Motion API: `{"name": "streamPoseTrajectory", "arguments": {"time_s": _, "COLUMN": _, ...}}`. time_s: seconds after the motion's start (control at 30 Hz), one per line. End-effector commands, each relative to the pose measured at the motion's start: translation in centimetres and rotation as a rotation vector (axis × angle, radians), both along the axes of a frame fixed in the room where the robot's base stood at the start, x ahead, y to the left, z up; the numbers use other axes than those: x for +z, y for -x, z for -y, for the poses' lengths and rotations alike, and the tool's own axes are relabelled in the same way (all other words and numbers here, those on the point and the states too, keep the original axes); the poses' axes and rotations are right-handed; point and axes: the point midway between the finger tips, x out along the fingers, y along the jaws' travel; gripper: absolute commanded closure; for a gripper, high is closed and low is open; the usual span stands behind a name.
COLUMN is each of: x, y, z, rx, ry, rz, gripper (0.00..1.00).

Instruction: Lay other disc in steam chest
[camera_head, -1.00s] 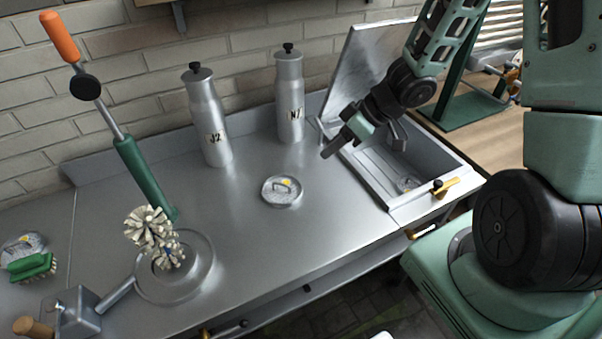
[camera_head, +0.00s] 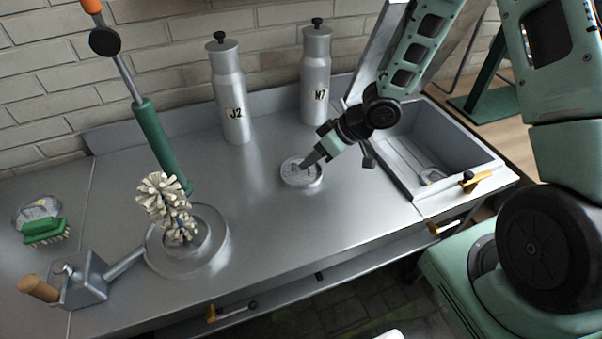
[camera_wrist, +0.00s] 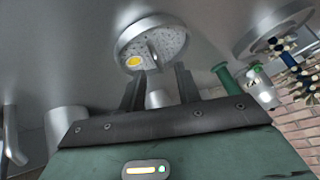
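A round perforated metal disc (camera_head: 300,178) with a raised handle and a yellow mark lies on the steel counter. My gripper (camera_head: 308,164) is just above it at its right side. In the wrist view the disc (camera_wrist: 170,45) lies just beyond my fingertips (camera_wrist: 159,70), which are apart and empty, with its handle roughly in line with the gap. The steam chest (camera_head: 408,183) is the open metal box at the right, lid (camera_head: 371,50) raised. Whether my fingers touch the counter disc is unclear.
A green-handled lever (camera_head: 158,145) and a round basin (camera_head: 212,255) with a whitish brush are to the left. A green brush (camera_head: 45,232) lies by another disc (camera_head: 37,209) at far left.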

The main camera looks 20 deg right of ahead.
Motion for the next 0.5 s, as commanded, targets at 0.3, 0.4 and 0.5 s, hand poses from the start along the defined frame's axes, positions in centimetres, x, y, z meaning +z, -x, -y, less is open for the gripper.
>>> {"name": "streamPoseTrajectory", "arguments": {"time_s": 0.3, "x": -2.1, "y": -1.0, "z": -1.7, "rx": 0.000, "ry": 0.000, "rz": 0.000, "gripper": 0.67}}
{"name": "streamPoseTrajectory", "arguments": {"time_s": 0.4, "x": -2.1, "y": -1.0, "z": -1.7, "rx": -0.001, "ry": 0.001, "rz": 0.000, "gripper": 0.67}}
{"name": "streamPoseTrajectory", "arguments": {"time_s": 0.5, "x": -2.1, "y": -1.0, "z": -1.7, "rx": 0.000, "ry": 0.000, "rz": 0.000, "gripper": 0.75}}
